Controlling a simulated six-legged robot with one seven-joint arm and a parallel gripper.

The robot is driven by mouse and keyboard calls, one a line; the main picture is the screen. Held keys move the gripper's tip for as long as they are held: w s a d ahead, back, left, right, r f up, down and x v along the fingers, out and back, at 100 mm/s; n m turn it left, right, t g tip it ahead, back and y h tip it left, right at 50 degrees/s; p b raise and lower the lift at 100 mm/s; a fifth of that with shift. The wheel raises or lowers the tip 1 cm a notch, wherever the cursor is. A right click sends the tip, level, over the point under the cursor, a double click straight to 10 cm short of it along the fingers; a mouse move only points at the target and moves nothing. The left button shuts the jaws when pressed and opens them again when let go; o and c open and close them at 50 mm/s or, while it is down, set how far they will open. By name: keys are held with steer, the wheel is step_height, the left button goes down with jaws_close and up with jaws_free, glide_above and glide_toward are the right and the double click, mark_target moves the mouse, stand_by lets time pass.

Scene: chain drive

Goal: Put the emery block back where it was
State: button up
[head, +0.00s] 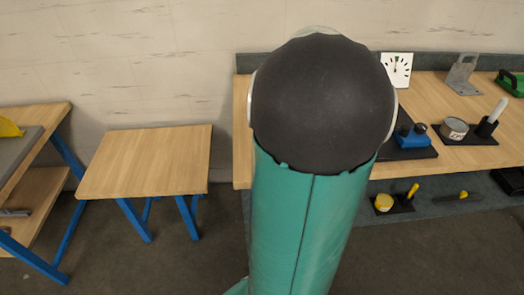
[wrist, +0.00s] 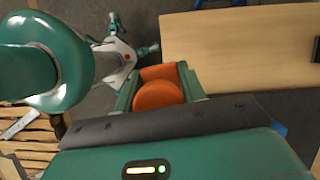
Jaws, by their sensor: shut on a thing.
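In the wrist view, my gripper (wrist: 165,130) crosses the bottom as a green housing with a dark grey bar. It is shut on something. I take that thing to be the emery block, but its shape is mostly hidden. A small blue patch (wrist: 279,130) shows at the right end of the bar; I cannot tell whether it is part of the held thing. In the head view, my raised arm hides the gripper and the left part of the workbench (head: 300,178). No emery block can be made out on the bench there.
On the bench are a blue object (head: 411,136) on a dark board, a round tin (head: 454,128), a dial card (head: 397,69), a grey bracket (head: 463,75) and a green object (head: 513,83). Yellow-handled items lie below. A small bare table (head: 150,160) stands left.

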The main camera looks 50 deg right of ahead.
steer(key=shift+s+d+r+m, duration=0.1)
steer(key=shift+s+r+m, duration=0.1)
steer(key=shift+s+m, duration=0.45)
steer(key=shift+d+f, duration=0.1)
steer(key=w+d+f, duration=0.2)
steer(key=w+f, duration=0.1)
steer(key=w+d+f, duration=0.2)
steer(key=w+f, duration=0.1)
steer(key=w, duration=0.1)
steer(key=w+d+f, duration=0.3)
steer(key=w, duration=0.1)
steer(key=shift+w+f, duration=0.2)
steer(key=shift+f, duration=0.15)
steer(key=shift+w+d+f, duration=0.1)
steer(key=shift+f, duration=1.45)
steer(key=shift+f, duration=0.15)
steer(key=o, duration=1)
steer(key=shift+o, duration=0.2)
